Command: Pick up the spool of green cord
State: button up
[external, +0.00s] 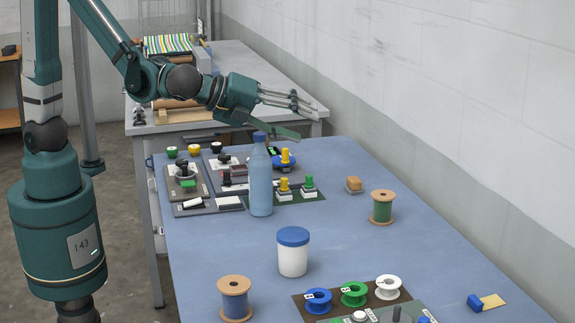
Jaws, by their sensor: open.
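The spool of green cord (382,209) stands upright on the right side of the blue table. It has wooden end discs and green cord wound between them. My gripper (304,122) is open and empty above the far part of the table. Its fingers point to the right. It is up and to the left of the spool in the picture, well apart from it. Nothing hides the spool.
A tall blue bottle (260,178) stands below my gripper in the picture. A wall runs along the right.

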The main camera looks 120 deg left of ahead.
aim_at(383, 201)
jog(key=w+a+f+m+t+y+b, duration=0.1)
jog(key=w+a+f+m+y+b, duration=0.1)
jog(key=w+a+f+m, duration=0.2)
jog(key=w+a+f+m+t+y+b, duration=0.1)
jog(key=w+a+f+m, duration=0.3)
jog(key=w+f+m, duration=0.4)
notch_tip(383, 201, down, 3)
jog(key=shift+w+a+r+m+t+y+b, duration=0.1)
jog(key=shift+w+a+m+t+y+b, duration=0.25)
jog(key=shift+w+t+b, duration=0.4)
jog(key=shift+s, duration=0.2)
jog(key=shift+f+b, duration=1.05)
jog(key=shift+f, duration=3)
jog(key=shift+w+a, duration=0.35)
jog(key=shift+w, duration=0.1)
jog(key=shift+w+a, duration=0.1)
jog(key=shift+a, duration=0.05)
jog(key=shift+b+x, duration=0.6)
jog(key=shift+x, duration=2.35)
